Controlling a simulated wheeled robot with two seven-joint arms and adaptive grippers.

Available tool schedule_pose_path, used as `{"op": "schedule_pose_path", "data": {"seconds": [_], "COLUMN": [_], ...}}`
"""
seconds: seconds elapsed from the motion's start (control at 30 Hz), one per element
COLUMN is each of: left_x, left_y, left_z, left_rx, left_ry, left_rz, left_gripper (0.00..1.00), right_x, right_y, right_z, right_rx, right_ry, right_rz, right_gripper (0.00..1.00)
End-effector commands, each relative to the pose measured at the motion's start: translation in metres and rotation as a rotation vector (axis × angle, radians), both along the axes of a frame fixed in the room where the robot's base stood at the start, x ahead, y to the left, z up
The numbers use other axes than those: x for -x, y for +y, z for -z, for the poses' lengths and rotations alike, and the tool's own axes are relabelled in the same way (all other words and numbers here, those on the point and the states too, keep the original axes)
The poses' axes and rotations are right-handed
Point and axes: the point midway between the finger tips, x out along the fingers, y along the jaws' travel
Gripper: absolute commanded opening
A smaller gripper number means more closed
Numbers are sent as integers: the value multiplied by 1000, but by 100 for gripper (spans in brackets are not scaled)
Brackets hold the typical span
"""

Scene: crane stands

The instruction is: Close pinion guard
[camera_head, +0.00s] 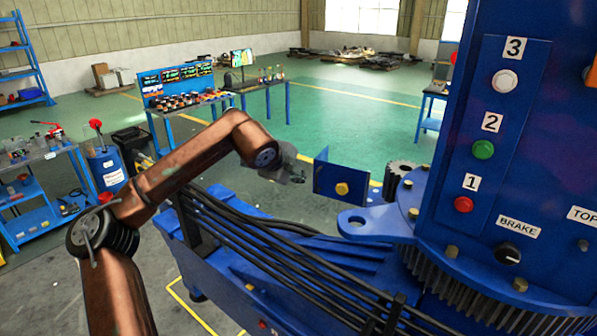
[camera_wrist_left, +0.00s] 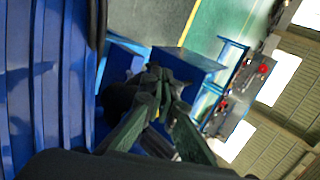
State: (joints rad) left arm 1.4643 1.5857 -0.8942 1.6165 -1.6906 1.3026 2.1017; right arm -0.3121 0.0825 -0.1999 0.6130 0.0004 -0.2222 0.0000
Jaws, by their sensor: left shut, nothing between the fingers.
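The pinion guard (camera_head: 325,184), a blue bent plate with a yellow bolt-like knob (camera_head: 342,188), stands left of the pinion. The grey toothed pinion (camera_head: 402,168) is uncovered at its top beside the big blue slewing base. My left gripper (camera_head: 298,172) is just left of the guard's edge, shut and empty; whether it touches the guard cannot be told. In the left wrist view my left gripper's fingers (camera_wrist_left: 160,88) come together in front of a blue plate (camera_wrist_left: 190,64) that looks like the guard. My right gripper is in neither view.
A blue crane column with numbered buttons (camera_head: 483,150) and a brake knob fills the right. A blue lug (camera_head: 365,222) sticks out below the guard. Black cables (camera_head: 290,262) run along the blue deck under my left arm. Workbenches (camera_head: 185,105) stand farther back on green floor.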

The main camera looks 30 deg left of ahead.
Motion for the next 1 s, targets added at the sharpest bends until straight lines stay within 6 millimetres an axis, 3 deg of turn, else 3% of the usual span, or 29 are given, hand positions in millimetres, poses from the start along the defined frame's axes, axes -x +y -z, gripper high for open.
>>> {"op": "schedule_pose_path", "data": {"seconds": [0.23, 0.43, 1.0], "left_x": [-37, -64, -75], "left_y": [4, 5, 5], "left_z": [31, 28, 31], "left_rx": [1, 3, 1], "left_ry": [1, 0, 1], "left_rz": [-1, 0, 6], "left_gripper": [0, 0, 0], "right_x": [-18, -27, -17], "right_y": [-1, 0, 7], "right_z": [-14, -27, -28], "right_rx": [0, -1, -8], "right_ry": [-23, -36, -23], "right_rz": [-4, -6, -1], "right_gripper": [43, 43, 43]}}
